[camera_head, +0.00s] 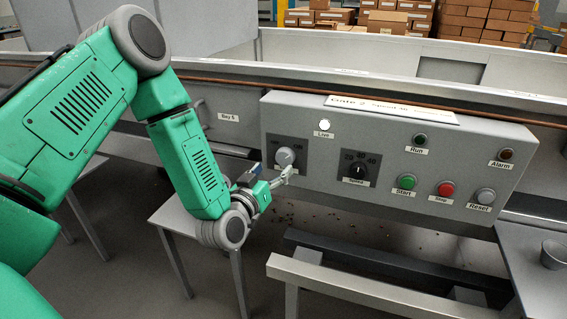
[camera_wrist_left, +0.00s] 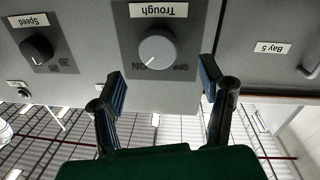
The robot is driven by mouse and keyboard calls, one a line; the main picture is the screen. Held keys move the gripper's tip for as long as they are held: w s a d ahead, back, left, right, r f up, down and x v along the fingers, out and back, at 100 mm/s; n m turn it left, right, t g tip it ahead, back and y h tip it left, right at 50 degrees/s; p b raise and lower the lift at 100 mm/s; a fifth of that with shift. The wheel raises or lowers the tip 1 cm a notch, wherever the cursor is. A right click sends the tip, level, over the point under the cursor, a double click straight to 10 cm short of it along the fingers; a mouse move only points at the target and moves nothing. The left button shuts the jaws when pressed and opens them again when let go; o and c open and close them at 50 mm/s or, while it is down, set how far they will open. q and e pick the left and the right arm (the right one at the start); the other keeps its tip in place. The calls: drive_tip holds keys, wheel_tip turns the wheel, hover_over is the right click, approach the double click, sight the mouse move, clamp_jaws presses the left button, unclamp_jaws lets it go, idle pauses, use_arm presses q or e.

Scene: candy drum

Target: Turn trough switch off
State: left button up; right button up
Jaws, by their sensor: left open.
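The trough switch is a round grey knob (camera_head: 285,157) on a dark plate at the left of the grey control panel (camera_head: 320,112). In the left wrist view, which shows the panel upside down, the trough knob (camera_wrist_left: 157,52) sits under a "Trough" label with ON and OFF marks. My left gripper (camera_head: 284,177) is just below and in front of the knob in the head view. In the left wrist view the two fingers of my left gripper (camera_wrist_left: 162,92) are apart, one on each side below the knob, with nothing between them. My right gripper is not in view.
The panel also holds a black speed dial (camera_head: 358,171), a lit Live lamp (camera_head: 324,125), a green Start button (camera_head: 406,181), a red Stop button (camera_head: 446,188) and a Reset button (camera_head: 485,196). A metal rail (camera_head: 340,282) runs below. A grey cup (camera_head: 554,254) stands at right.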

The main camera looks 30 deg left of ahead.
sight(282, 159)
use_arm(q)
drive_tip(key=w, duration=0.4)
drive_tip(key=shift+w+a+b, duration=0.15)
drive_tip(key=shift+w+b, duration=0.1)
drive_tip(key=shift+b, duration=0.1)
drive_tip(key=shift+w+a, duration=0.2)
drive_tip(key=shift+w, duration=0.4)
drive_tip(key=c, duration=1.1)
